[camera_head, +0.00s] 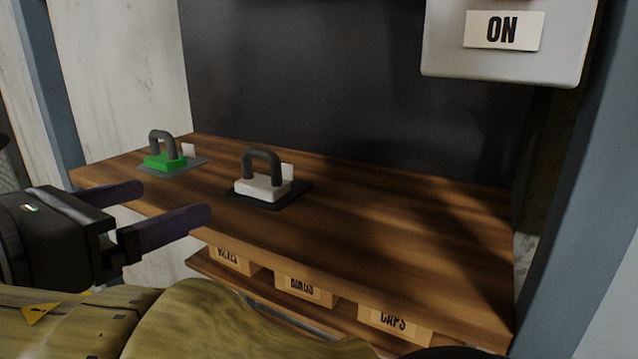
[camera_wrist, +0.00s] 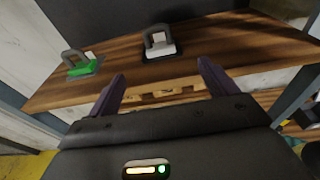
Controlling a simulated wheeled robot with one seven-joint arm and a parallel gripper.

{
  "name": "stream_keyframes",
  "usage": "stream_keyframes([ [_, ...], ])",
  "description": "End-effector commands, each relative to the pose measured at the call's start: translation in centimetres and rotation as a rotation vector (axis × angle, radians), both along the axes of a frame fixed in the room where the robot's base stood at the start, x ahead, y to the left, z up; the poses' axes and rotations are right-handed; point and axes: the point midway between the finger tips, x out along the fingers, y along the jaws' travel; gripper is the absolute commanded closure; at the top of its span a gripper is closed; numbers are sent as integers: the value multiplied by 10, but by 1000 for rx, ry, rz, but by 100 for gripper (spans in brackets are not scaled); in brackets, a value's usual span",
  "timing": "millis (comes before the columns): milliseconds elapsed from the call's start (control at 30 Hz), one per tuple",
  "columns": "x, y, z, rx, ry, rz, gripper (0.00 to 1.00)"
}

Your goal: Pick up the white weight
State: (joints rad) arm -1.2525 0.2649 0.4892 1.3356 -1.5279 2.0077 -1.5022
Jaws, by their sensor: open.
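The white weight (camera_head: 262,187) has a dark grey loop handle and sits on a dark pad on the wooden shelf. In the wrist view the white weight (camera_wrist: 159,49) lies beyond the fingertips, roughly between them. A green weight (camera_head: 165,161) with a similar handle stands to its left on a grey pad; it also shows in the wrist view (camera_wrist: 84,68). My gripper (camera_head: 172,201) is open and empty, its two purple fingers apart. It is in front of the shelf, to the left of the white weight in the head view. The fingers also show in the wrist view (camera_wrist: 161,76).
The wooden shelf (camera_head: 390,225) is clear right of the white weight. A dark panel (camera_head: 340,100) stands behind it. A grey box with an ON label (camera_head: 503,31) hangs above right. Labelled bins (camera_head: 305,288) sit on a lower shelf. A blue-grey post (camera_head: 570,190) stands right.

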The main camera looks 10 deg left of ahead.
Motion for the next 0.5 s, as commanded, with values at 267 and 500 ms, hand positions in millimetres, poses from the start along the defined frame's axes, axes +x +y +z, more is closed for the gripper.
stream_keyframes([
  [267, 12, -4, -2, 2, -1, 4, 15],
  [500, 49, -14, -4, -1, -2, 4, 15],
])
